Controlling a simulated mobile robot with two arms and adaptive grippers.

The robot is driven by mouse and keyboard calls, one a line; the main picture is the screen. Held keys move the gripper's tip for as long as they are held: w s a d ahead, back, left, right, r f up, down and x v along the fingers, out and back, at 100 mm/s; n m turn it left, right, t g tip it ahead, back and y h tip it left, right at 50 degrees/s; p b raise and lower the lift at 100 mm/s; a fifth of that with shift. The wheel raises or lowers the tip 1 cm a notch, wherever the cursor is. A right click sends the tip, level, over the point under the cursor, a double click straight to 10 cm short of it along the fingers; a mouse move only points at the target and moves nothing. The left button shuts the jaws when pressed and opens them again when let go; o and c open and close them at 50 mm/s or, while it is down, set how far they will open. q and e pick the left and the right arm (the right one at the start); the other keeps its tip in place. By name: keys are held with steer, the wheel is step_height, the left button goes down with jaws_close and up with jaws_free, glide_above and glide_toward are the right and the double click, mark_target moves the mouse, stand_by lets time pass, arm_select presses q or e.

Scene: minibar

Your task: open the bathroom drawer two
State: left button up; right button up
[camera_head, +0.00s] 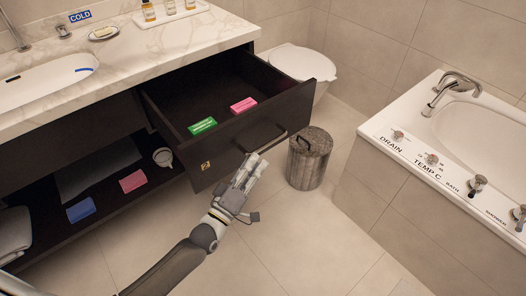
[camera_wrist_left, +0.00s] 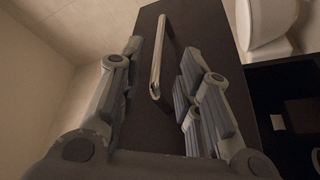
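The dark drawer (camera_head: 205,166), with a small yellow label on its front, is pulled out from under the marble counter. Its inside shows, with a green box (camera_head: 203,126) and a pink box (camera_head: 243,105) in it. Its bar handle (camera_head: 268,142) is on the front. My left gripper (camera_head: 252,164) is at the drawer front, just below the handle. In the left wrist view my left gripper (camera_wrist_left: 161,60) is open, and the handle (camera_wrist_left: 157,58) shows between its spread fingers, touching neither. I cannot tell how deep the handle sits between them. My right gripper is not in view.
A round bin (camera_head: 309,160) stands on the floor right of the drawer. A toilet (camera_head: 302,63) is behind it and a bathtub (camera_head: 450,150) is at the right. An open lower shelf (camera_head: 105,205) holds several items. The floor in front is clear.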

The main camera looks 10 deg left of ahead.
arm_select(q)
steer(key=v, duration=0.4)
stand_by(0.4)
steer(key=s+a+f+m+g+y, duration=0.2)
steer(key=s+f+m+g, duration=0.35)
steer(key=f, duration=1.05)
steer(key=s+a+f+m+g+y, duration=0.1)
steer(key=s+f+m+g+y, duration=0.15)
steer(key=s+f+g, duration=0.95)
steer(key=s+a+f+m+y, duration=0.2)
steer(key=s+f, duration=0.7)
steer(key=f, duration=0.1)
steer(key=s+a+r+p, duration=0.1)
steer(key=s+p, duration=0.6)
steer(key=s+a+r+p, duration=0.2)
steer(key=s+p, duration=0.5)
steer(key=s, duration=0.1)
steer(key=shift+a+g, duration=0.15)
steer(key=shift+g, duration=0.2)
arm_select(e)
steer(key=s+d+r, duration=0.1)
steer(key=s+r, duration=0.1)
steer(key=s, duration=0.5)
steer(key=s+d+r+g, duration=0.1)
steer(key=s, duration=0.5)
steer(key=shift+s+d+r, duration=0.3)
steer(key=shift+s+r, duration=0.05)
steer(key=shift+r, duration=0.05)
